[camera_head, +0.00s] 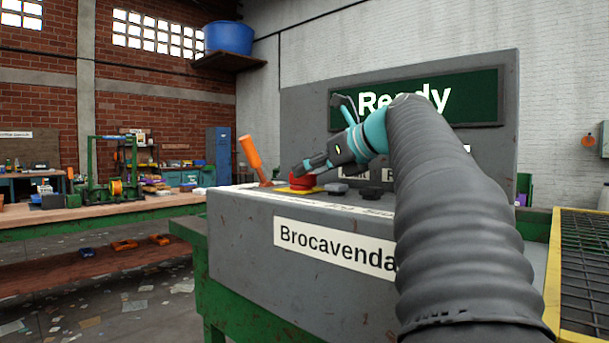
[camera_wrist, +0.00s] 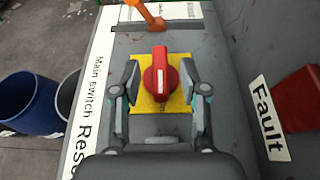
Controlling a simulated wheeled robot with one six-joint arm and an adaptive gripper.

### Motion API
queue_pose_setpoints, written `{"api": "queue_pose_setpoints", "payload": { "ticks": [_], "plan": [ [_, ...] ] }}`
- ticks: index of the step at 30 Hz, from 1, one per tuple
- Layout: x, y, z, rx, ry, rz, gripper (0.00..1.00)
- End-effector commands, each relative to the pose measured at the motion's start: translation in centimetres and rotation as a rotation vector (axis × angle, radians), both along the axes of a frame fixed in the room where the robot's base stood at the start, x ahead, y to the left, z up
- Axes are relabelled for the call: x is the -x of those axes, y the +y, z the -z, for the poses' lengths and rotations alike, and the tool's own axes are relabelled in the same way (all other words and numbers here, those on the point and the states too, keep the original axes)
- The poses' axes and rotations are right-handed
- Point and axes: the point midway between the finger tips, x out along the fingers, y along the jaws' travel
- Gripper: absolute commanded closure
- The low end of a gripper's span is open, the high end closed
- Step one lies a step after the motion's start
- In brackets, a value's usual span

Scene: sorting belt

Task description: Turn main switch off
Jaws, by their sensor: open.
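The main switch is a red rotary knob (camera_wrist: 160,75) on a yellow square plate (camera_wrist: 178,103), with a white mark along its handle. In the wrist view the handle points up and down the picture. My gripper (camera_wrist: 162,88) is open, with one finger on each side of the knob. A gap shows between each finger and the knob. In the head view my gripper (camera_head: 312,166) reaches down and left over the panel, close to the red knob (camera_head: 303,182). The label "Main switch" (camera_wrist: 100,75) lies to the knob's left in the wrist view.
An orange lever (camera_head: 251,157) stands on the grey console (camera_head: 240,215), left of the knob. Dark buttons (camera_head: 337,188) sit to its right. A green screen (camera_head: 420,97) reads "Ready".

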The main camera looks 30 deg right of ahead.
Motion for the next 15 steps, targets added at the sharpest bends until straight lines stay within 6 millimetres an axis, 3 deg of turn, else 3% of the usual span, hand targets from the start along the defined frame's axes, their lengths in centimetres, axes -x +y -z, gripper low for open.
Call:
{"api": "queue_pose_setpoints", "payload": {
  "ticks": [6, 15],
  "plan": [
    [-1.7, 0.6, 0.8, 0.000, 0.000, -0.001, 0.56],
    [-2.0, 0.7, 0.9, -0.001, 0.000, 0.000, 0.56]
  ]
}}
